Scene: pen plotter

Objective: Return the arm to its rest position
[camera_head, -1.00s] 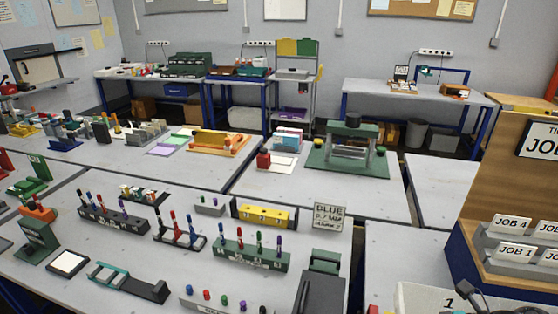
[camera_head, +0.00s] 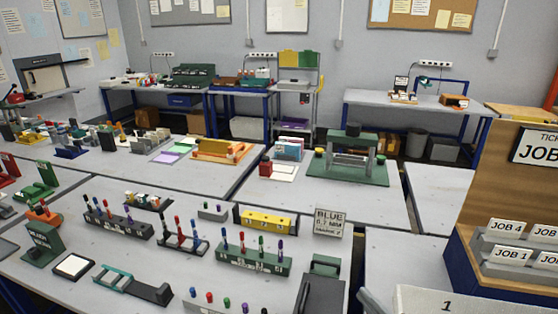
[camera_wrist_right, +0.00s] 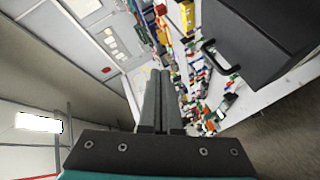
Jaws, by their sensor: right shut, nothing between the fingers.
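My right gripper (camera_wrist_right: 158,78) shows in the right wrist view with its two dark fingers together and nothing between them. It points over the room, apart from the tables and their contents, and touches nothing that I can see. In the head view I cannot make out its fingers; a small grey piece at the bottom edge may be part of my right arm. My left gripper is not in view.
In the head view, the near table holds a green pen rack (camera_head: 252,256), a yellow block (camera_head: 266,222) and a BLUE sign (camera_head: 330,221). A green-based press (camera_head: 350,170) stands behind. A wooden job-ticket stand (camera_head: 490,270) is at the right. In the right wrist view, a dark box (camera_wrist_right: 255,35) is at upper right.

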